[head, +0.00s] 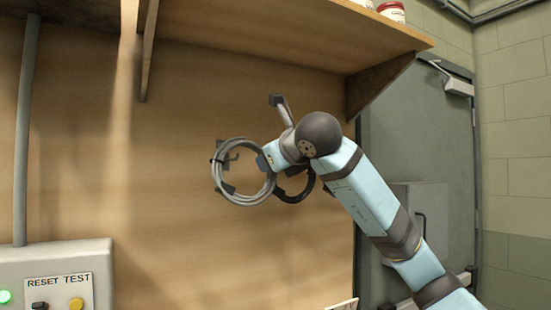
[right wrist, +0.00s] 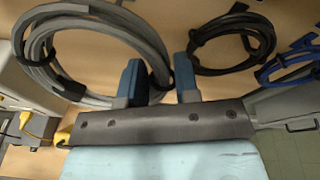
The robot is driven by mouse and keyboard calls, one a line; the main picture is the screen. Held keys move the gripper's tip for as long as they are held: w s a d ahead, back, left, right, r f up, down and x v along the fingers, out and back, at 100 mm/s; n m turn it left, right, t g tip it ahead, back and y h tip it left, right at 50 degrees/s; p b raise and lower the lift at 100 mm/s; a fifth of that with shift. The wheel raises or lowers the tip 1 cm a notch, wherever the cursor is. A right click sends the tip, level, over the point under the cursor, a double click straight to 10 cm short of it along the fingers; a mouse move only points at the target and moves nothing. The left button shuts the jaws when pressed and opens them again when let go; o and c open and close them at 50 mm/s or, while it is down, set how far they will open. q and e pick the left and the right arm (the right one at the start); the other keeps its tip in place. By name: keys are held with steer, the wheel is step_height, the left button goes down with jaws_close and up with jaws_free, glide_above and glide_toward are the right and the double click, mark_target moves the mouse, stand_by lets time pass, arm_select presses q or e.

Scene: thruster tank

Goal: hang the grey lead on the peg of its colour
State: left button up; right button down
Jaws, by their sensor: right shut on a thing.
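The grey lead (head: 216,178) is a coil with dark ties, upright in front of the wooden back panel in the head view. It also shows at the left of the right wrist view (right wrist: 90,14). My right gripper (head: 264,163) is at the coil's right side, shut on it, with the fingers (right wrist: 160,80) on either side of a dark-wrapped part. A dark hook-like peg (head: 229,157) shows inside the coil's ring. I cannot tell its colour or whether the coil rests on it. My left gripper is not in view.
A black lead (head: 308,188) hangs partly behind my right gripper; it is also in the right wrist view (right wrist: 238,64). A blue lead (right wrist: 268,72) is further right there. A wooden shelf (head: 270,30) is above. A control box (head: 55,265) is lower left.

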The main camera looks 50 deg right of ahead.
steer(key=x, duration=0.7)
steer(key=shift+w+p, duration=0.2)
steer(key=shift+p, duration=0.1)
stand_by(0.5)
steer(key=shift+d, duration=0.15)
stand_by(0.4)
steer(key=c, duration=0.8)
jaws_free()
steer(key=shift+s, duration=0.1)
steer(key=b+v, duration=0.2)
steer(key=v, duration=1.1)
steer(key=shift+s+r, duration=0.2)
steer(key=shift+s, duration=0.1)
